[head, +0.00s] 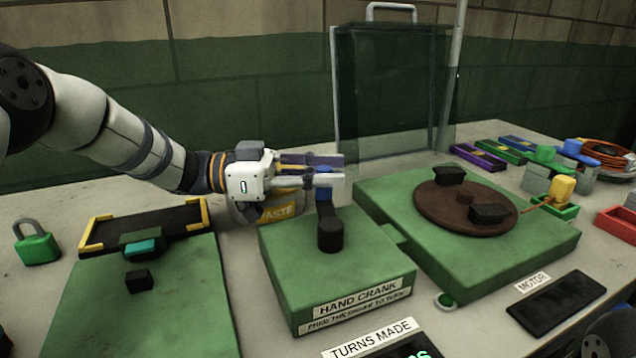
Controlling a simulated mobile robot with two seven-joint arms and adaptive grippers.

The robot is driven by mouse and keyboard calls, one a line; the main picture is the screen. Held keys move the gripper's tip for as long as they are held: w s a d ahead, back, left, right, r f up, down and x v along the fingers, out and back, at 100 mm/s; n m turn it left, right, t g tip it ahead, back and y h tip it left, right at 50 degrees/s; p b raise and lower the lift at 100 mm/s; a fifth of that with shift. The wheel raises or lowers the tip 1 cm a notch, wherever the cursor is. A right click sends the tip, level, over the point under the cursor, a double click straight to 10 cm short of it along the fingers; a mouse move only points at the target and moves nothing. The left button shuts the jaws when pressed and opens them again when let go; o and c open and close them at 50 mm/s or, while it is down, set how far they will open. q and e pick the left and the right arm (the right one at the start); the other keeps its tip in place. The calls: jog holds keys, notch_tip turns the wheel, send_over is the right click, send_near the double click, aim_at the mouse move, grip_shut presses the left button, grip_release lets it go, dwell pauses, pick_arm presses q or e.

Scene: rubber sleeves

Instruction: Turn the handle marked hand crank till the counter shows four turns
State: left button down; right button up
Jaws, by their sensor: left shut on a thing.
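The hand crank is a green box (290,245) with a white label reading "HAND CRANK" on its front edge. The counter (405,349), by the label "TURNS MADE", is cut off at the bottom edge. Only the tops of green characters show, so I cannot read it. My right gripper is not in view.
A green base with a brown turntable (462,207) stands right of the crank. Behind it is a clear guard panel (390,95). A green padlock (37,244) and a dark "MOTOR" panel (556,303) flank the area.

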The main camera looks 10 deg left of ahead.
pick_arm(q)
jog(key=c, duration=1.4)
grip_release()
jog(key=shift+o, duration=0.2)
jog(key=shift+r, duration=0.1)
